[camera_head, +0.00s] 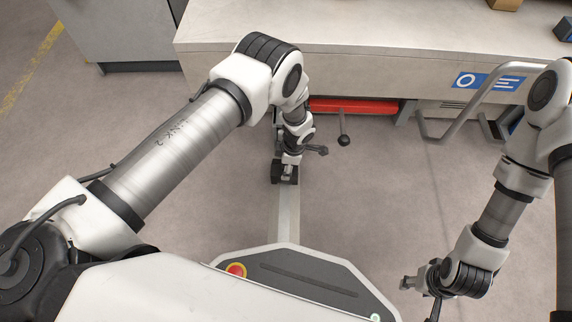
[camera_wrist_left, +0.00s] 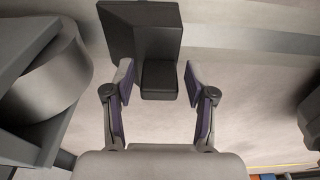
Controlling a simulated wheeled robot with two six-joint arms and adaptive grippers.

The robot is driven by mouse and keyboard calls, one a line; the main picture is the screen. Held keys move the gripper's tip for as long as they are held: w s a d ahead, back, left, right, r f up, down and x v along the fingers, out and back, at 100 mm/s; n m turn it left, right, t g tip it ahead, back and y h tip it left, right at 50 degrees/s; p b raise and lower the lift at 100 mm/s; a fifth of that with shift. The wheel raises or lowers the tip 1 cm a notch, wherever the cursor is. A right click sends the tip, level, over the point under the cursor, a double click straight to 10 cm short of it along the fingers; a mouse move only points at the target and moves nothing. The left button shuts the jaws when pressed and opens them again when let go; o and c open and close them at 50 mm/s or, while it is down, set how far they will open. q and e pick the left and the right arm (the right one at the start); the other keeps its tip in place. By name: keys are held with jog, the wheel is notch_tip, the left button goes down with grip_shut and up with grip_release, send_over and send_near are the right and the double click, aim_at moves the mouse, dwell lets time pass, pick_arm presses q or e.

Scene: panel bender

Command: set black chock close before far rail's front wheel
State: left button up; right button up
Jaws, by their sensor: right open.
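The black chock (camera_wrist_left: 145,35) shows in the left wrist view as a dark wedge-like body with a small block (camera_wrist_left: 159,80) sticking out toward me. My left gripper (camera_wrist_left: 159,85) has its two fingers on either side of that block, with a narrow gap on each side. A grey round wheel (camera_wrist_left: 48,82) is at the left of that view, apart from the chock. In the head view a black shape (camera_head: 284,173) sits below my left wrist, and the arm hides most of the jaws. My right gripper (camera_head: 418,296) is open and empty over the floor at lower right.
A pale rail-like strip (camera_head: 287,215) runs along the floor in the head view. Behind the left arm are a bench-like machine (camera_head: 380,35), a red bar (camera_head: 355,105), and a black ball-ended lever (camera_head: 344,140). A metal tube handle (camera_head: 455,125) stands at right. Floor between the arms is clear.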

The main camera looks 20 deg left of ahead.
pick_arm(q)
jog(key=shift+r, duration=0.25)
notch_tip(320, 180, up, 12)
jog(key=d+p, duration=0.1)
jog(key=p, duration=0.5)
jog(key=shift+w+d+f, duration=0.15)
jog(key=shift+w+d, duration=0.1)
jog(key=shift+d, duration=0.15)
